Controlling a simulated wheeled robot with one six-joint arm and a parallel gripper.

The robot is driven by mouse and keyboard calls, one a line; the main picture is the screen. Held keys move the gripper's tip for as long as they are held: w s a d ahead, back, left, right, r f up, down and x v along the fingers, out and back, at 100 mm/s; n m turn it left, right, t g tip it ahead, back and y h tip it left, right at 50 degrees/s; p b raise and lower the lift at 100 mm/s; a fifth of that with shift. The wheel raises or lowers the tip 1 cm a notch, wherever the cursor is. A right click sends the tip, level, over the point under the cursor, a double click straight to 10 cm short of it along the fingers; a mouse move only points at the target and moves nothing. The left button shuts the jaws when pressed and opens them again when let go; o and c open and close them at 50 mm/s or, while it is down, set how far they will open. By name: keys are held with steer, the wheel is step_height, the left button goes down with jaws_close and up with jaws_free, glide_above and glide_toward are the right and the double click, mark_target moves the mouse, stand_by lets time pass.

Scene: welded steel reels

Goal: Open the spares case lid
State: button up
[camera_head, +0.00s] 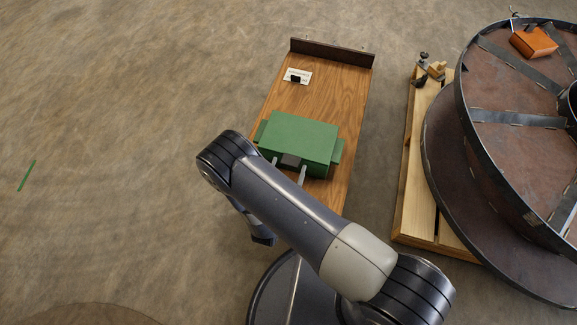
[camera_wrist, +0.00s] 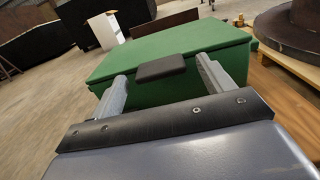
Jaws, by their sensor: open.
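The green spares case (camera_head: 303,135) sits on the wooden bench, its lid closed flat. In the wrist view the green case (camera_wrist: 190,42) fills the space ahead. A dark tab (camera_wrist: 161,68) sticks out from the lid's front edge; it also shows in the head view (camera_head: 291,160). My gripper (camera_head: 289,167) is open at the front of the case, one finger on each side of the tab. In the wrist view gaps show between the tab and both fingers of my gripper (camera_wrist: 162,72). Whether the fingertips touch the case front I cannot tell.
The wooden bench (camera_head: 335,95) has a dark raised board (camera_head: 332,53) at its far end and a white card (camera_head: 298,76) with a small black item.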

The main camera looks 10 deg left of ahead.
steer(key=shift+w, duration=0.5)
steer(key=shift+c, duration=0.6)
